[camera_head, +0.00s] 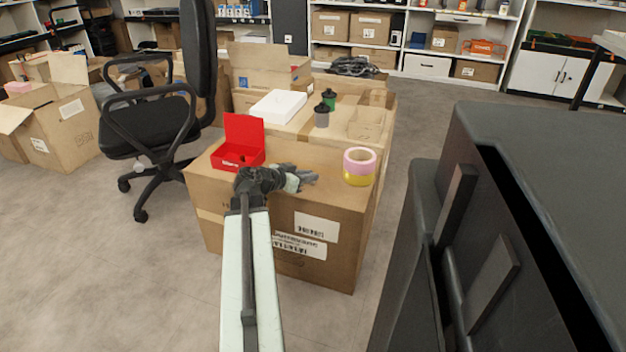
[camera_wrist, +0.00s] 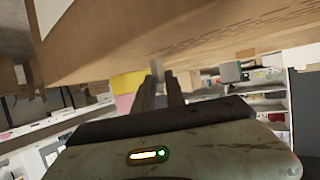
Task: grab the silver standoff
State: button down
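My gripper (camera_head: 303,177) is low over the top of the large cardboard carton (camera_head: 222,188), near its front edge. In the wrist view, my gripper (camera_wrist: 162,78) has its two dark fingers a little apart, with a narrow gap between them. A small grey upright piece, which looks like the silver standoff (camera_wrist: 157,67), shows at the fingertips, against the carton surface. I see no clear contact of both fingers with it. In the head view I cannot make out the standoff apart from my gripper.
A pink and yellow tape stack (camera_head: 359,167) stands right of my gripper. An open red box (camera_head: 239,153) is to the left. A black chair (camera_head: 150,125) stands at left.

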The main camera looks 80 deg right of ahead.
jog(key=shift+r, duration=0.1)
notch_tip(320, 180, up, 4)
jog(key=p, duration=0.3)
jog(key=shift+f+p, duration=0.2)
jog(key=shift+p, duration=0.2)
jog(key=w+a+r+p, duration=0.1)
jog(key=w+a, duration=0.8)
jog(key=w, duration=0.4)
jog(key=shift+w, duration=0.15)
jog(key=shift+r, duration=0.1)
